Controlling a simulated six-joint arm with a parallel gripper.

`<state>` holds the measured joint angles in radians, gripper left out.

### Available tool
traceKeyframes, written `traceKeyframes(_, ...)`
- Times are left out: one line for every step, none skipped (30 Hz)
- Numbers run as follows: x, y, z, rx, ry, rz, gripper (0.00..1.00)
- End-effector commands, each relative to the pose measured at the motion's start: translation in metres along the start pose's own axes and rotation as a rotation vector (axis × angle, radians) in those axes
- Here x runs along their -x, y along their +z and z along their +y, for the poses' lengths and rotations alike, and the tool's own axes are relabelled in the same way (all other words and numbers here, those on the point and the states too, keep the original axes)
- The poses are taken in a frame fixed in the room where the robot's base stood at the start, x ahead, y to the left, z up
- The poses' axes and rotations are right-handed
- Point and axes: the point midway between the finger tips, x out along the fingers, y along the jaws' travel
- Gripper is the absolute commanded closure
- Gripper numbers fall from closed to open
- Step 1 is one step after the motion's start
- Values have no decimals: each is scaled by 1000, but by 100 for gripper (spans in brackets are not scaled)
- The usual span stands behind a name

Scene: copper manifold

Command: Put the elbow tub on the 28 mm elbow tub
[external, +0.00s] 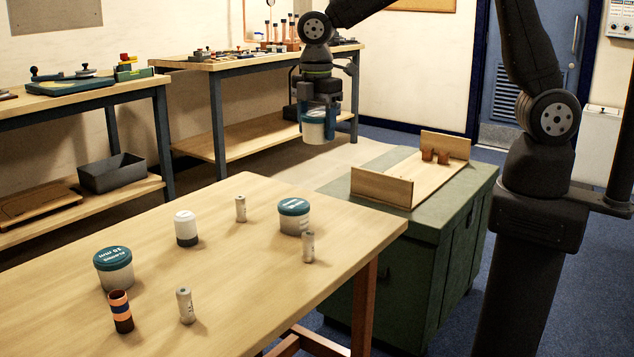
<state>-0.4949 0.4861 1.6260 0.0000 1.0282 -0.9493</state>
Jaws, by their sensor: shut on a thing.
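My gripper (318,138) is shut on a white tub (314,130) and holds it in the air beyond the far end of the wooden table. The fingers cover part of its sides, and its label is hidden. Two tubs with teal lids stand upright on the table. One tub (114,268) is at the left, with upside-down lettering on its lid that seems to end in "mm"; I cannot read the number surely. The other tub (294,217) is near the table's right edge, its lid lettering too small to read. Nothing rests on either lid.
On the wooden table (230,285) stand a white jar with a dark base (186,228), several small grey cylinders (186,306) and a copper-and-dark cylinder (121,312). A green cabinet (410,255) bears a wooden tray (381,187) with copper fittings (436,157).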

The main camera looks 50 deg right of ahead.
Motion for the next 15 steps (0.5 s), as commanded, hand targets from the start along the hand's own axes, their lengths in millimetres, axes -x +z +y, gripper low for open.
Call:
traceKeyframes(3,6,-1,-3,2,1,73)
traceKeyframes(3,7,-2,-3,1,1,73)
traceKeyframes(2,8,-3,-2,1,1,73)
traceKeyframes(1,7,-4,-2,0,0,73)
traceKeyframes(-1,4,-5,-1,-1,0,73)
traceKeyframes(-5,-1,-6,-1,-1,-1,73)
traceKeyframes(-8,-7,-8,0,-1,-1,73)
traceKeyframes(-12,-13,-10,2,-1,-1,73)
traceKeyframes(-18,-22,-12,2,-1,-1,73)
traceKeyframes(-22,-29,-14,3,-2,-1,73)
traceKeyframes(-26,-35,-15,3,-3,-2,73)
traceKeyframes(-32,-44,-17,2,-1,-1,73)
traceKeyframes(-36,-51,-19,2,-1,-1,73)
traceKeyframes(-40,-57,-20,1,-1,-1,73)
traceKeyframes(-45,-66,-23,2,-1,-1,73)
